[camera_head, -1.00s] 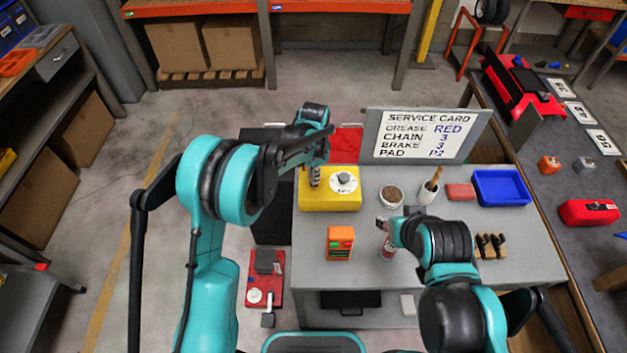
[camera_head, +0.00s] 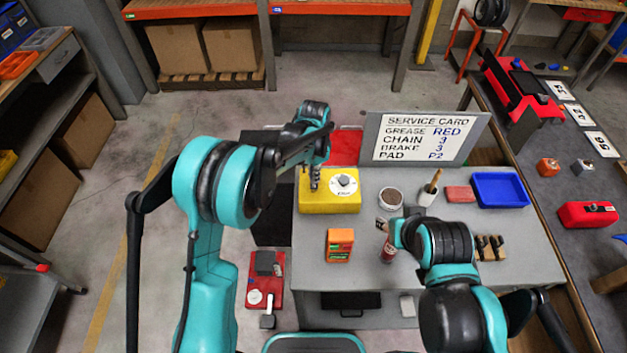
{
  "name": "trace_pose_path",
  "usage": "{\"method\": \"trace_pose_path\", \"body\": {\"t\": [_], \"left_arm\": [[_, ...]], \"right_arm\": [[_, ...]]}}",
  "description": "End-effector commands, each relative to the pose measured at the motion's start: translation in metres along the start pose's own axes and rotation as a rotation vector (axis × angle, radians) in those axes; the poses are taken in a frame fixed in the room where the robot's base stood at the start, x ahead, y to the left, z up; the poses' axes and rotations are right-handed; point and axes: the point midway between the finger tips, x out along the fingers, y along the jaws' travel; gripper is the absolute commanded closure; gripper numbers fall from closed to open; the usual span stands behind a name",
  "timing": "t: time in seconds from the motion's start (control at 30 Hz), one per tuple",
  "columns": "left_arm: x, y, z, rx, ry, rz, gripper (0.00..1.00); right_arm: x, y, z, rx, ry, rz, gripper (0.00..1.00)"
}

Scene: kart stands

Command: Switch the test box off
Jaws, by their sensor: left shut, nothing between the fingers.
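A yellow box (camera_head: 343,203) with a white round dial and dark knob (camera_head: 344,183) on its top stands at the back left of the grey table; I take it for the test box. My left gripper (camera_head: 315,184) is shut and empty, pointing down at the left part of its top. The arm and fingers hide that part, and I cannot tell whether the fingertips touch it. The switch position cannot be made out. My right gripper (camera_head: 383,226) is over the table's middle, beside a small red and white bottle (camera_head: 388,251); its fingers are too small to read.
An orange box (camera_head: 340,245) with a green and red face stands in front of the yellow box. A round tin (camera_head: 391,198), a brush pot (camera_head: 427,196) and a blue tray (camera_head: 500,188) are to the right.

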Motion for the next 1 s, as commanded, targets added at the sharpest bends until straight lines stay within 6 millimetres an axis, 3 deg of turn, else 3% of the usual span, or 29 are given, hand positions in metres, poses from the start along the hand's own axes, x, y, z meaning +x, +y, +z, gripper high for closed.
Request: {"method": "trace_pose_path", "body": {"t": [0.5, 1.0], "left_arm": [[-0.044, 0.0, 0.0, 0.0, 0.0, 0.0, 1.0], [-0.044, 0.0, 0.0, 0.0, 0.0, 0.0, 1.0]], "right_arm": [[-0.02, 0.0, -0.014, 0.0, 0.0, 0.0, 0.6], [-0.02, 0.0, -0.014, 0.0, 0.0, 0.0, 0.6]]}}
